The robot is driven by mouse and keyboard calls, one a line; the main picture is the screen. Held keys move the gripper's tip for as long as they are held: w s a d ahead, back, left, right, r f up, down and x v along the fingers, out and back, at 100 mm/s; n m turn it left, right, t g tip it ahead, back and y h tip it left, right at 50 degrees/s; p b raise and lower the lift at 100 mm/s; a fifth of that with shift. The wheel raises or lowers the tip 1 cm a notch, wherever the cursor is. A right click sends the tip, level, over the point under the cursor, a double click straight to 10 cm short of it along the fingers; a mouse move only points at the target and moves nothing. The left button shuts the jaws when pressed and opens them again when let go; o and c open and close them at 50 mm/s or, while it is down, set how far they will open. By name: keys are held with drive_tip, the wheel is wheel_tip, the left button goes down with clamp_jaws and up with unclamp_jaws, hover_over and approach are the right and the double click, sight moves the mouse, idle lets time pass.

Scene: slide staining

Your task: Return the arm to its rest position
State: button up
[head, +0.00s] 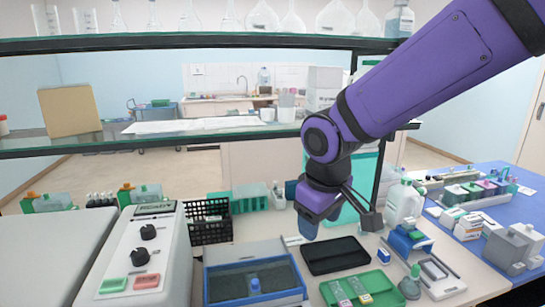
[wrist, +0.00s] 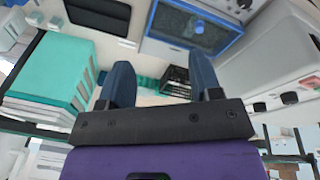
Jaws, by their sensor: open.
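My purple arm (head: 430,70) reaches in from the upper right in the head view and bends down at a dark elbow-like joint. My gripper (head: 307,222) hangs above the bench, just behind the black tray (head: 335,255). In the wrist view my gripper (wrist: 162,80) shows two dark blue fingers spread wide apart with nothing between them. The gripper is open and empty. In the head view its fingers partly hide one another, and the gap to the bench is hard to judge.
A two-level glass shelf (head: 200,45) spans the bench behind the arm. A blue-rimmed basin (head: 252,280), a green tray (head: 360,290) with slides, a black basket (head: 208,220) and a white bottle (head: 402,205) stand nearby. A grey machine with knobs (head: 140,255) is at left.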

drive_tip(key=s+d+r+m+t, duration=0.1)
drive_tip(key=s+d+r+m, duration=0.3)
drive_tip(key=s+d, duration=0.3)
drive_tip(key=s+d+r+m+t, duration=0.1)
drive_tip(key=s+d+r+m, duration=0.3)
drive_tip(key=s+d, duration=0.4)
drive_tip(key=d+r, duration=0.1)
drive_tip(key=d, duration=0.5)
drive_tip(key=shift+s+d+r+m+t, duration=0.15)
drive_tip(key=shift+d+r+m+t, duration=0.15)
drive_tip(key=shift+d+t, duration=0.1)
